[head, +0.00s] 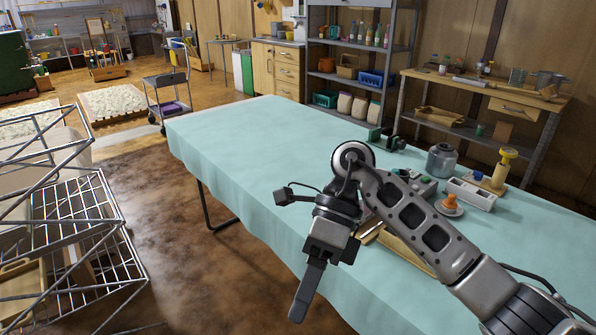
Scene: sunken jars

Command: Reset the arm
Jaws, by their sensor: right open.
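My right arm comes in from the lower right and bends over the table with the pale turquoise cloth (250,150). My right gripper (301,300) points down in front of the table's near edge, over the brown floor. It is open and I see nothing held in it. The fingers line up in this view, so the gap between them hardly shows. My left gripper is not in view.
A grey metal jar (441,162), a light divided tray (472,194), a yellow-topped item (505,166) and an orange item (449,203) stand at the table's right. A wooden tray (405,250) lies partly behind my arm. A wire rack (85,235) stands left. The table's left half is clear.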

